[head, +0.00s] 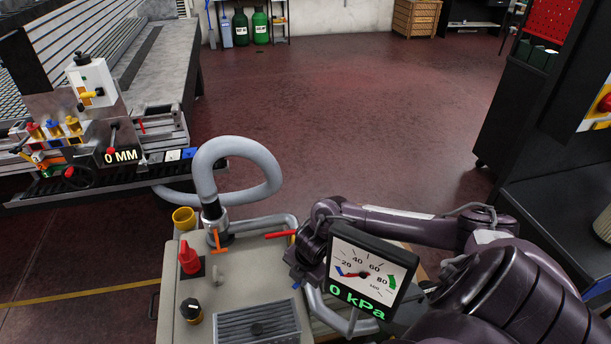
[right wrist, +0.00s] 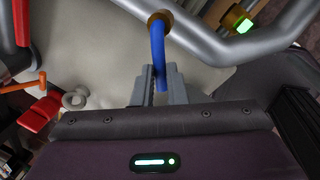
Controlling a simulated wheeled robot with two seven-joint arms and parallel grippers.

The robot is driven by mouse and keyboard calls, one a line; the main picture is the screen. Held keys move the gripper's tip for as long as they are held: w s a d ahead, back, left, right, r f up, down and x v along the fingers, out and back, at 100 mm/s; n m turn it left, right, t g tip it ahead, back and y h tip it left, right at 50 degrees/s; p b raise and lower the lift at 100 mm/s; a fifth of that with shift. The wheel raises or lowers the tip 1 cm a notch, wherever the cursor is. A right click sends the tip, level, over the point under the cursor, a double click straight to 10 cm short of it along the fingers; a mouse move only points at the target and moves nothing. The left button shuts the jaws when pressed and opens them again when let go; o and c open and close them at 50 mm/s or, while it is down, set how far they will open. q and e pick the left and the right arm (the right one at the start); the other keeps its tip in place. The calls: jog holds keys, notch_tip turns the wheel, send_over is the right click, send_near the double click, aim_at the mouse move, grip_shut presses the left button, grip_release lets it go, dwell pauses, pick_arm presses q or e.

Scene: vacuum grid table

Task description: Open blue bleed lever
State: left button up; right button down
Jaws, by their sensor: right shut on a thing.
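The blue bleed lever (right wrist: 157,48) shows in the right wrist view as a curved blue handle hanging from a brass-coloured fitting (right wrist: 160,18) on a grey pipe. Its lower end is between the fingers of my right gripper (right wrist: 158,88), which is shut on it. In the head view my right gripper (head: 300,274) is at the right side of the beige pump unit (head: 235,255), partly hidden by my arm and the gauge. My left gripper is not in view.
A gauge (head: 366,270) reading 0 kPa stands close to my right arm. On the unit are a red lever (head: 281,234), an orange lever (head: 217,240), a red switch (head: 189,257) and a black knob (head: 191,310). A grey hose (head: 240,150) loops behind.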

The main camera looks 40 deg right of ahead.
jog(key=shift+w+r+m+p, duration=0.2)
jog(key=shift+w+m+p, duration=0.25)
jog(key=shift+m+p, duration=0.5)
jog(key=shift+w+f+m+h+p, duration=0.15)
jog(key=shift+w+m+h+p, duration=0.15)
jog(key=shift+m+p, duration=0.35)
jog(key=c, duration=1.5)
grip_release()
jog(key=shift+o, duration=0.2)
jog(key=r, duration=0.2)
jog(key=s+r, duration=0.1)
jog(key=r, duration=0.4)
jog(key=shift+s+a+r+p, duration=0.15)
jog(key=shift+s+r+p, duration=0.15)
